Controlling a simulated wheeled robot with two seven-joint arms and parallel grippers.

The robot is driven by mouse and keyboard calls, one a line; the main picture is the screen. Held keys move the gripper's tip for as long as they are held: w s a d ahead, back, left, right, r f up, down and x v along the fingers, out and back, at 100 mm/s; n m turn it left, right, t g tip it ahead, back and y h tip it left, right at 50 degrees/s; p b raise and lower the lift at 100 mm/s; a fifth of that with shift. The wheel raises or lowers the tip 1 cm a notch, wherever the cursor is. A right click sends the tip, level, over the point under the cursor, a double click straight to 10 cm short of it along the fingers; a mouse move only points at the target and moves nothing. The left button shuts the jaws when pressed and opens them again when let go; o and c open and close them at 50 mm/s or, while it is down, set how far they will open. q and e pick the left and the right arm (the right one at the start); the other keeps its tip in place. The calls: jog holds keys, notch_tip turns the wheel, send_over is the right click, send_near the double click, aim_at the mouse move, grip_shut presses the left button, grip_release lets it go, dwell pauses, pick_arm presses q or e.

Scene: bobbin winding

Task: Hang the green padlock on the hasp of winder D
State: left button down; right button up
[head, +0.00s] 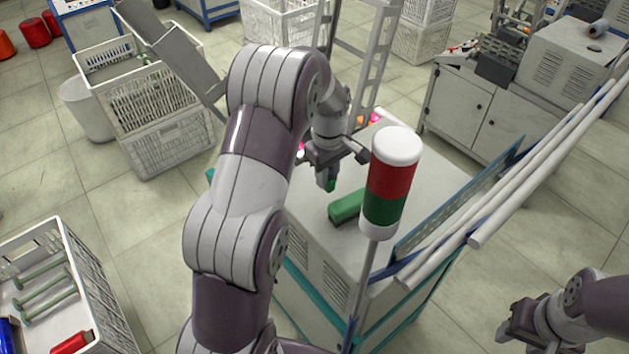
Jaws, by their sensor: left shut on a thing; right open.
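My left gripper (327,172) is above the top of a grey-white machine cabinet (318,240) with teal edges. It is shut on a small green thing that looks like the green padlock (331,186), mostly hidden by the fingers. I cannot tell whether the padlock touches anything else. My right gripper (520,324) is open and empty at the lower right, over the floor and apart from the cabinet. I cannot make out a hasp or a letter D on any machine in this view.
A green block (346,206) lies on the cabinet top beside my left gripper. A red, green and white signal light (390,180) stands on a pole in front. Long white rollers (540,170) run along the right. White crates (160,145) stand at left.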

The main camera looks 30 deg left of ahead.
pick_arm(q)
jog(key=a, duration=0.1)
jog(key=w+a+f, duration=0.1)
jog(key=a+f+p, duration=0.1)
jog(key=a, duration=0.1)
jog(key=shift+w+f, duration=0.15)
jog(key=shift+f, duration=0.1)
notch_tip(320, 180, down, 4)
jog(key=shift+r+p, duration=0.15)
jog(key=shift+p, duration=0.55)
jog(key=shift+d, duration=0.1)
jog(key=shift+f, duration=0.3)
jog(key=c, duration=1)
grip_release()
